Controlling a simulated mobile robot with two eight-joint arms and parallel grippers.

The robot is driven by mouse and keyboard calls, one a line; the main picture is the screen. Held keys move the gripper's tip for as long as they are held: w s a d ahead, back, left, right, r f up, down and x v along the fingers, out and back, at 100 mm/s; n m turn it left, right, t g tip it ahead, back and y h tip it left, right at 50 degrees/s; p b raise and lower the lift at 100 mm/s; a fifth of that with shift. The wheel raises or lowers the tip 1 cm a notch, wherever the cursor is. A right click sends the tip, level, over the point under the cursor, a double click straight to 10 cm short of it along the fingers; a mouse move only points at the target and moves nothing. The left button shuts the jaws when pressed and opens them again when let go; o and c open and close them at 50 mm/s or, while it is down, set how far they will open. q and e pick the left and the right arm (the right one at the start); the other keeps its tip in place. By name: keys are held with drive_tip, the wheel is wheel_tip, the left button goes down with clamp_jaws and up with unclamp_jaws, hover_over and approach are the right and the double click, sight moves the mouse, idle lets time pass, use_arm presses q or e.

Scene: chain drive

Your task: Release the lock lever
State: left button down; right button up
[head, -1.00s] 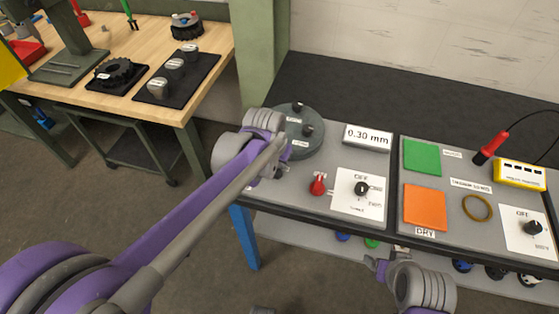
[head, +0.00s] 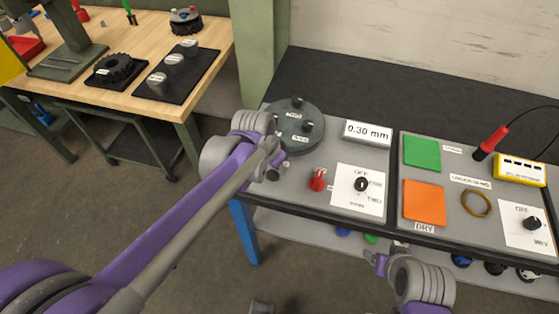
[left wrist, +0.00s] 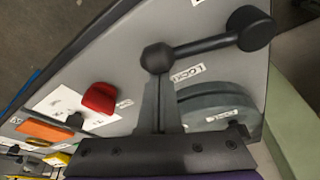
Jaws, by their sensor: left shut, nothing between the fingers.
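The lock lever (left wrist: 205,45) is a black rod in the left wrist view. It has a ball knob (left wrist: 158,57) at one end and a thicker black cylinder (left wrist: 252,27) at the other. A white label reading LOCK (left wrist: 187,72) lies on the grey panel below the rod. My left gripper (left wrist: 158,88) is shut, its fingertips right by the ball knob; whether they touch it I cannot tell. In the head view my left gripper (head: 274,158) is over the panel's left edge and partly hides the lever. My right gripper (head: 377,262) is low, in front of the bench.
A grey disc (head: 283,134) with black pegs sits behind my left gripper. A red knob (head: 318,180), a dial plate (head: 350,204) and a 0.30 mm display (head: 368,133) are to the right. Green (head: 422,154) and orange (head: 425,203) pads lie farther right.

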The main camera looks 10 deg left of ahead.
sight(272, 178)
use_arm(q)
drive_tip(key=s+m, duration=0.1)
drive_tip(key=m, duration=0.1)
drive_tip(key=s+a+m, duration=0.1)
drive_tip(key=s, duration=0.1)
drive_tip(key=shift+s+m+g+h, duration=0.15)
drive_tip(key=shift+m+g+h, duration=0.25)
drive_tip(key=shift+s+a, duration=0.25)
drive_tip(key=shift+s, duration=0.35)
use_arm(e)
drive_tip(key=shift+r, duration=0.3)
use_arm(q)
drive_tip(key=shift+p, duration=0.3)
use_arm(e)
drive_tip(key=shift+w, duration=0.1)
